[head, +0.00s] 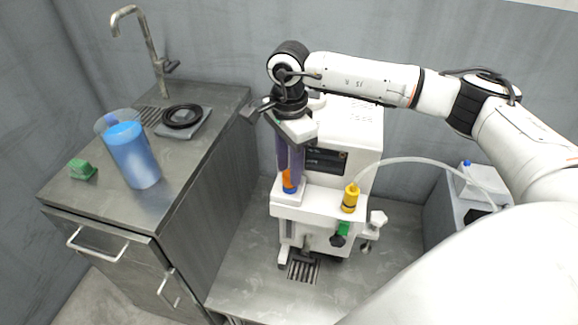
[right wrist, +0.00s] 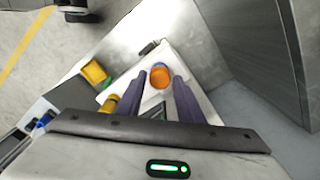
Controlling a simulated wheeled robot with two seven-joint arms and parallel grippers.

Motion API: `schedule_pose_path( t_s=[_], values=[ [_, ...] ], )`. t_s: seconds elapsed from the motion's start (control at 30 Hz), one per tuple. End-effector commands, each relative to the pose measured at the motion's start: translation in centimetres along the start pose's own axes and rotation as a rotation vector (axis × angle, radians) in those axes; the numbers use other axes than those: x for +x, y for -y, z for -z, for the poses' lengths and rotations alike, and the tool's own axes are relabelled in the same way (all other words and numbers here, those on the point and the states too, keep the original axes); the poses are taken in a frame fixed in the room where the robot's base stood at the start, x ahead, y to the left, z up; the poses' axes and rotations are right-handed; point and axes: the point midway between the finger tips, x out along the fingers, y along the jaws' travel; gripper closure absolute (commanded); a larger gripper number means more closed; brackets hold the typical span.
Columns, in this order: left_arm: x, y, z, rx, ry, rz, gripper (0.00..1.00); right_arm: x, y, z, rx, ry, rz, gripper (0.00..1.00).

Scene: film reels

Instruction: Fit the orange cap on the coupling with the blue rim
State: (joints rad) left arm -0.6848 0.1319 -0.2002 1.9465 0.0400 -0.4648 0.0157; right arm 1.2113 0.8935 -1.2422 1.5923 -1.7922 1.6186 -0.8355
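The orange cap (head: 289,179) is at the left end of the white machine's front ledge, with blue showing just beneath it. In the right wrist view the orange cap (right wrist: 160,79) is seen from above, with a blue edge (right wrist: 159,66) at its far side; I cannot tell whether it is fully seated. My right gripper (head: 290,168) points down over it, its purple fingers on either side. In the right wrist view the right gripper (right wrist: 160,76) looks open, with narrow gaps beside the cap. My left gripper is not in view.
A yellow fitting (head: 350,198) with a pale hose stands at the ledge's right, above a green part (head: 343,229). The white machine (head: 345,125) rises close behind the gripper. A metal counter at left holds a blue jug (head: 133,155), a green block (head: 82,169) and a black coil (head: 182,116).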

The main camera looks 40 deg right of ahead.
Motion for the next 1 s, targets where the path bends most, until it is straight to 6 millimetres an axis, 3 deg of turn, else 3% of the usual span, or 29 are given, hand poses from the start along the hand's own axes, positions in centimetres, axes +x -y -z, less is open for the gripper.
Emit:
schedule_pose_path(
  t_s=[0.33, 1.0],
  values=[
    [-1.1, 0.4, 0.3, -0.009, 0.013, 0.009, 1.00, -3.2, 0.0, 0.0, 0.000, 0.001, 0.001, 0.66],
    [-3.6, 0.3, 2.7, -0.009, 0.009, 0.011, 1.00, -8.5, 0.0, 0.0, 0.001, 0.001, 0.001, 0.66]
  ],
)
